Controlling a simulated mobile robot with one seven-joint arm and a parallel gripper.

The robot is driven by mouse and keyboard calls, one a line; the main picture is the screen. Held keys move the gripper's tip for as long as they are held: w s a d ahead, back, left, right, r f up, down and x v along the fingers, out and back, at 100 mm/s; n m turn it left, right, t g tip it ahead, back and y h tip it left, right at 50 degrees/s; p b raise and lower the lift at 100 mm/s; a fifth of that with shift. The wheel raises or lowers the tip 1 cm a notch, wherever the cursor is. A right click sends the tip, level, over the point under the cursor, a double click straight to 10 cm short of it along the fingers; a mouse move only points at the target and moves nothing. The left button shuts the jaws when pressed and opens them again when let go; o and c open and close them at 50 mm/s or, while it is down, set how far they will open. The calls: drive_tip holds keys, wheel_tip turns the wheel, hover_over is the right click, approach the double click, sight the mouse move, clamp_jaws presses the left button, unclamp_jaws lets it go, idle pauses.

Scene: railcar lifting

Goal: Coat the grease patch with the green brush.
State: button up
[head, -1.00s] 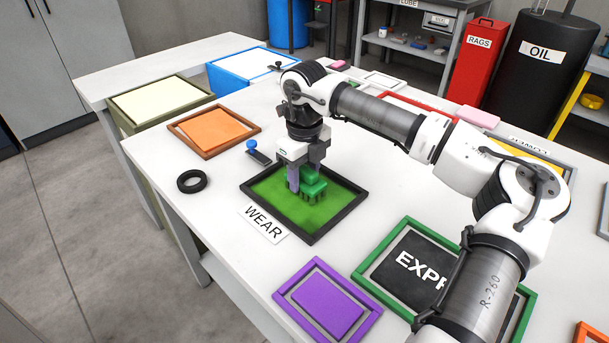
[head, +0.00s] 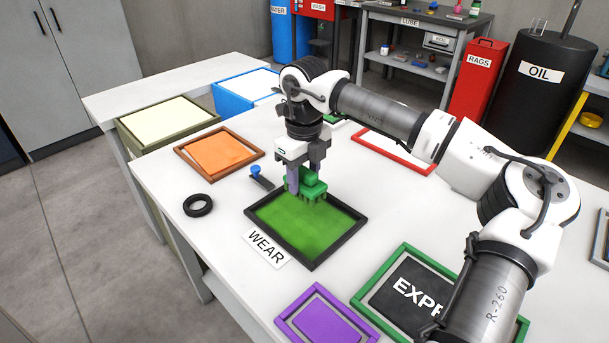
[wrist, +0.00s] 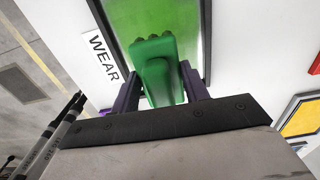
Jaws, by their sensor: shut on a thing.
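The grease patch (head: 312,228) is a green area inside a black frame on the white table, beside the WEAR label (head: 267,247). Its green is slightly uneven, with lighter blotches. My gripper (head: 305,183) points down over the far part of the patch and is shut on the green brush (head: 314,190). The brush's bristles are down at the patch near the far edge of the frame; I cannot tell if they touch. In the wrist view, the brush (wrist: 158,70) sits between the purple fingers and hides part of the green patch (wrist: 207,25).
A black ring (head: 198,205) and a blue-knobbed tool (head: 261,177) lie left of the frame. An orange tray (head: 215,153) is behind them. A purple frame (head: 292,322) and a green frame (head: 372,290) lie in front. My arm spans the right side.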

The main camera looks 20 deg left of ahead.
sight(304, 189)
drive_tip(key=shift+f, duration=0.1)
idle(0.5)
drive_tip(key=shift+f+b, duration=1.65)
drive_tip(key=shift+f, duration=0.35)
drive_tip(key=shift+r, duration=0.1)
